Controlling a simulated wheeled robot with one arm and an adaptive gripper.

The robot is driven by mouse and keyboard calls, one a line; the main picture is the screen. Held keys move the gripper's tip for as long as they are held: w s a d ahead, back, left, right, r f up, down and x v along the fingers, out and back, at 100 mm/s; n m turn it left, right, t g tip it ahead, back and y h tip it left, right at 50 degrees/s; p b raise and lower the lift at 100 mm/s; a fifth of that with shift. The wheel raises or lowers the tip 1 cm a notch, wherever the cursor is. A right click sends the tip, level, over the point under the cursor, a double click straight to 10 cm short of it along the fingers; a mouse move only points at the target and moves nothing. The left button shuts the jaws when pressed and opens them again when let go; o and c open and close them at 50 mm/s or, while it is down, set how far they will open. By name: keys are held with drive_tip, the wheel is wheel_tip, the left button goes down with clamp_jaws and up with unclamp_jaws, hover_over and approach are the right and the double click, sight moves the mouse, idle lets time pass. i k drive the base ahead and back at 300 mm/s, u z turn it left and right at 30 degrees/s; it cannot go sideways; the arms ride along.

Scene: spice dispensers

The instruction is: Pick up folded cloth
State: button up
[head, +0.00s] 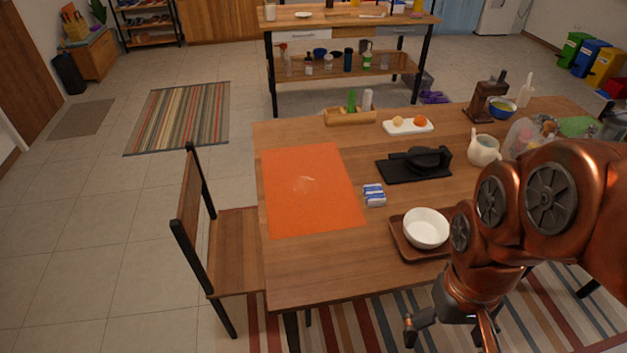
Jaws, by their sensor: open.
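A small blue and white folded cloth (374,195) lies on the wooden table, just right of the orange mat. It is fully in view and nothing touches it. My gripper (449,335) is low at the bottom right, in front of the table's near edge. It is open, and I see nothing between its fingers. It is well apart from the cloth, to the right of it and nearer to me.
A white bowl (426,228) on a wooden tray (408,248) stands between my gripper and the cloth. A black press (415,164) lies behind the cloth. The orange mat (310,195) is bare except for a pale mark. A chair (225,245) stands at left.

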sight(374, 195)
drive_tip(key=k, duration=0.5)
drive_tip(key=z, duration=0.9)
drive_tip(key=i, duration=0.9)
drive_tip(key=u, duration=2.6)
